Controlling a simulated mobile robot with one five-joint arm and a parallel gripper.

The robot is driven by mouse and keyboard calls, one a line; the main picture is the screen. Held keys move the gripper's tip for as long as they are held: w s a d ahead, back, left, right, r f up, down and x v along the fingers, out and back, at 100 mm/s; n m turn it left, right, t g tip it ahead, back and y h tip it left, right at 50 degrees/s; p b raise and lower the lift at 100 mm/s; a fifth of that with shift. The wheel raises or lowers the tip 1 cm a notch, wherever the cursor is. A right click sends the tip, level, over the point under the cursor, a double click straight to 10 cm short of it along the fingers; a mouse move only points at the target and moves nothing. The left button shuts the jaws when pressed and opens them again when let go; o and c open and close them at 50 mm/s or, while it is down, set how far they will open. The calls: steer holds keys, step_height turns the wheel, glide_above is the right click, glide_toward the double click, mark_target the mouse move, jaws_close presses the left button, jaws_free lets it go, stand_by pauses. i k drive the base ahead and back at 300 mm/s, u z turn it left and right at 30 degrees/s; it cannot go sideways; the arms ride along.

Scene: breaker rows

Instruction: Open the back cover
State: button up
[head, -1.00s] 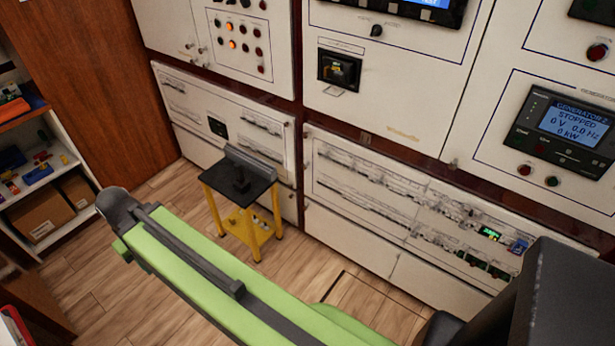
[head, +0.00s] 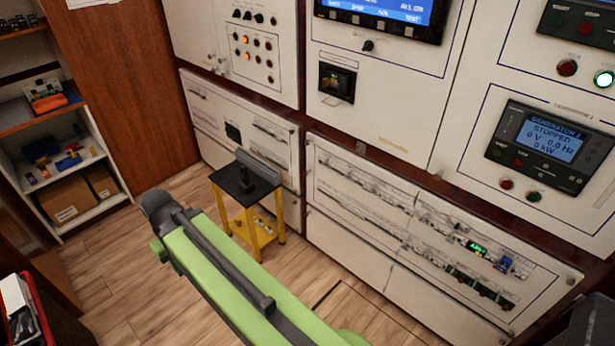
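Two low cover panels show on the white cabinet wall in the head view. The farther, left one (head: 211,123) has a small dark display and slots behind it. The nearer, right one (head: 352,196) lies over rows of breakers (head: 465,280). Both look shut and flush with the wall; which one is the back cover I cannot tell for sure. My green arm link (head: 230,275) crosses the lower middle, its dark end in front of the floor left of the yellow stand. My gripper's fingers are not in view.
A yellow stand with a black top (head: 246,184) stands close before the left panel. A shelf with boxes (head: 70,195) is at the left, beside a brown wooden panel (head: 130,80). A red box (head: 22,315) is at lower left. Wood floor (head: 120,265) between is clear.

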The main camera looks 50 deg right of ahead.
mark_target(316, 175)
steer(key=z, duration=0.05)
steer(key=i, duration=0.9)
steer(key=u, duration=0.05)
